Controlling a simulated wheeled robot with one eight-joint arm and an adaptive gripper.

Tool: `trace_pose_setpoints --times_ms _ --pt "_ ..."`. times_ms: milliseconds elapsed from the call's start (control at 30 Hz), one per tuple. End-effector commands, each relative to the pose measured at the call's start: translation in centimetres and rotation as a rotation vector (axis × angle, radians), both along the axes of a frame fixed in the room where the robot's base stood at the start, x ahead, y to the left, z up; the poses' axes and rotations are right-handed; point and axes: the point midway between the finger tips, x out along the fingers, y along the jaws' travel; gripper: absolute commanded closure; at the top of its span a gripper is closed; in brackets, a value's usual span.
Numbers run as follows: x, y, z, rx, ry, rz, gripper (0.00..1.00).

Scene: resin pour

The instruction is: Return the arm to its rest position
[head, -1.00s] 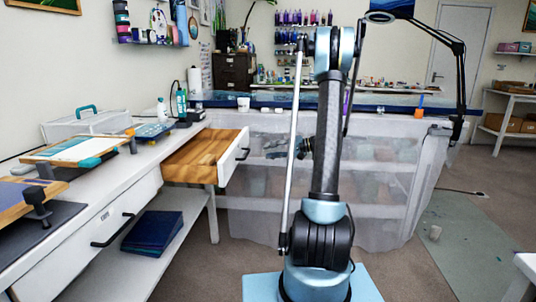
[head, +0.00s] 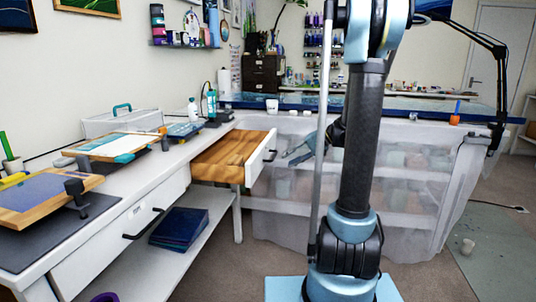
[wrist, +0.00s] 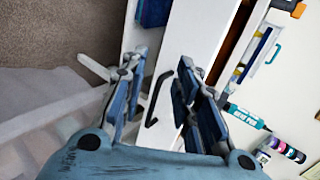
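My arm stands upright in the right half of the head view. My gripper (head: 297,152) shows only in part there, as dark blue-grey fingers behind the upright arm, in front of the draped table. In the wrist view my gripper (wrist: 157,75) has its two blue finger sets spread apart. Nothing is held between them. A dark drawer handle (wrist: 158,98) and a white drawer front show in the gap beyond the fingers, apart from them. The wrist view is tilted.
The wooden drawer (head: 232,152) stands pulled out from the white workbench (head: 105,235), left of my arm. The long table (head: 430,106) with its translucent drape lies behind my arm.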

Motion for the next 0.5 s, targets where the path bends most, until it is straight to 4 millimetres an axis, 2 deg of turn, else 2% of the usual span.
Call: trace_pose_setpoints --times_ms 33,233,500 --pt "-1.2 0.2 0.1 -0.028 0.003 0.003 0.71" --pt "-5.4 0.5 -0.1 -0.152 0.012 0.012 0.71" --pt "-11.2 -0.1 -1.0 -0.319 0.013 0.027 0.71"
